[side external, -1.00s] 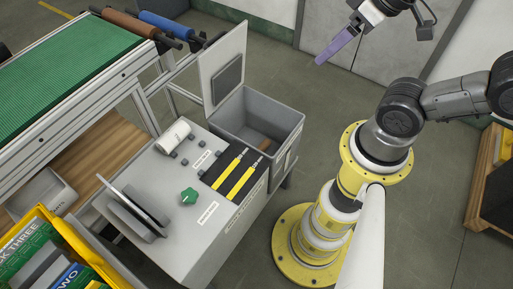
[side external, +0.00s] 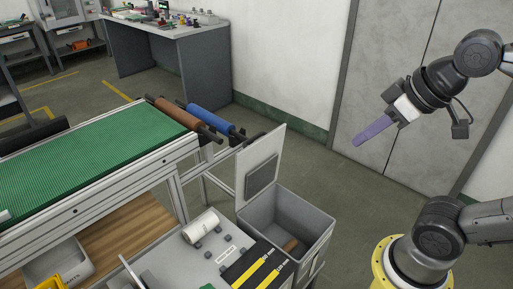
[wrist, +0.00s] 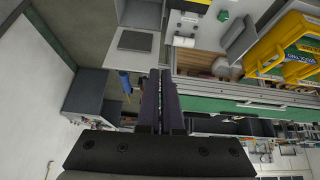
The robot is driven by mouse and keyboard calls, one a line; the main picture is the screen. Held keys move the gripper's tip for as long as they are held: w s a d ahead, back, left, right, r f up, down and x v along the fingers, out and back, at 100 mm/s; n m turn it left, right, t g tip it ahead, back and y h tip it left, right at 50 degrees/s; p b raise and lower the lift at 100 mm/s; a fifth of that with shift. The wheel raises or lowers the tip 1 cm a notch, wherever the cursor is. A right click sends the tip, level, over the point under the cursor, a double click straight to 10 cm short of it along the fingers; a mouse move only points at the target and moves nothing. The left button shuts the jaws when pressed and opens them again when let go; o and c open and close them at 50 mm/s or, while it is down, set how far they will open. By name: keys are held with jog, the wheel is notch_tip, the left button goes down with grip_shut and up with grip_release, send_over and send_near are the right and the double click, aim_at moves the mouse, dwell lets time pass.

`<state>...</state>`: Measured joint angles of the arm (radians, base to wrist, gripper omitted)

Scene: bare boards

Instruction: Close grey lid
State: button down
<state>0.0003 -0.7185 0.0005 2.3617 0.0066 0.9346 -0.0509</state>
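The grey lid (side external: 261,165) stands upright, open, at the back edge of a grey bin (side external: 316,238). A dark square panel is on its inner face. The bin's inside shows, with a brown object (side external: 290,245) at the bottom. In the wrist view the lid (wrist: 115,58) is at upper left, with the bin (wrist: 138,14) above it. My gripper (side external: 357,141) is in the air, above and to the right of the bin and lid, apart from both. Its two long purple fingers (wrist: 160,75) lie close together with nothing between them.
A green conveyor (side external: 90,160) with brown (side external: 180,112) and blue (side external: 212,120) rollers stands left of the lid. The air between gripper and lid looks clear.

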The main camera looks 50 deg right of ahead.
jog(key=w+d+r, duration=0.1)
jog(key=w+r, duration=0.4)
jog(key=w, duration=0.6)
jog(key=w+d+r, duration=0.1)
jog(key=w+r, duration=0.3)
jog(key=w, duration=0.6)
jog(key=w+d+f+g, duration=0.1)
jog(key=w+d+f, duration=0.15)
jog(key=w, duration=0.45)
jog(key=w+d+f, duration=0.1)
jog(key=w+f, duration=0.2)
jog(key=w, duration=0.4)
jog(key=w+d+f+g, duration=0.1)
jog(key=w+d+f, duration=0.1)
jog(key=w+f, duration=0.3)
jog(key=w+d+f+g, duration=0.1)
jog(key=w+d+f, duration=0.1)
jog(key=f, duration=0.6)
notch_tip(320, 180, down, 14)
jog(key=s+d, duration=0.1)
jog(key=shift+m+g, duration=0.3)
jog(key=shift+m, duration=0.1)
jog(key=shift+s, duration=0.15)
